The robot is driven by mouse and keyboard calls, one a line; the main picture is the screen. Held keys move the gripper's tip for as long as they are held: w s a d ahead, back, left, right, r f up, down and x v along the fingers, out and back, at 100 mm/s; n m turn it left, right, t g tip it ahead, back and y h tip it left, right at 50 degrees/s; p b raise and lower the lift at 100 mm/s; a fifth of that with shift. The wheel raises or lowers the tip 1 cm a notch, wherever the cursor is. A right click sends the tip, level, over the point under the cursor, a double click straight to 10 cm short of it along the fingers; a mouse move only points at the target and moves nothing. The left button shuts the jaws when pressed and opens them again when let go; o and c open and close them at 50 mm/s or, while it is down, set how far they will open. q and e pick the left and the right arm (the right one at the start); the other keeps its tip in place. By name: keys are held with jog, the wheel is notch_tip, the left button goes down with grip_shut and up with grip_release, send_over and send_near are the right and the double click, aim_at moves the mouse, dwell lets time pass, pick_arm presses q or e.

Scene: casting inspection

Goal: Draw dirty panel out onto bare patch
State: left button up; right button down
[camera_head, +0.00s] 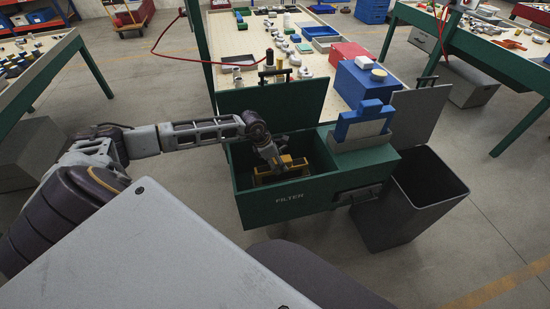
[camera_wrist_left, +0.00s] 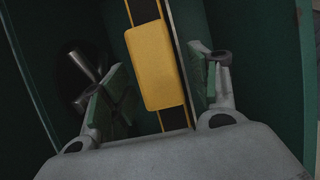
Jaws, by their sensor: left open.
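A green box marked FILTER (camera_head: 290,197) stands open in the head view. Inside it sits the dirty panel (camera_head: 281,174), dark with yellow parts. In the left wrist view its yellow handle (camera_wrist_left: 152,65) shows, with yellow-and-black strips above and below. My left gripper (camera_head: 274,163) reaches down into the box. In the left wrist view its green-padded fingers (camera_wrist_left: 163,88) are spread apart on either side of the handle, with gaps showing. A bare green patch (camera_head: 376,160) lies on the box's top at the right. My right gripper is in neither view.
A blue-framed panel (camera_head: 364,121) stands in a grey holder (camera_head: 350,141) behind the bare patch. The raised lid (camera_head: 300,103) stands behind the opening. An open grey bin (camera_head: 415,205) adjoins the right side. The box walls (camera_wrist_left: 262,70) are close around my gripper.

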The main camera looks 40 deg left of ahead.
pick_arm(q)
jog(key=shift+x, duration=1.85)
jog(key=shift+d+f, duration=0.1)
jog(key=shift+f, duration=0.1)
jog(key=c, duration=1.3)
jog(key=o, duration=0.5)
jog(key=c, duration=0.4)
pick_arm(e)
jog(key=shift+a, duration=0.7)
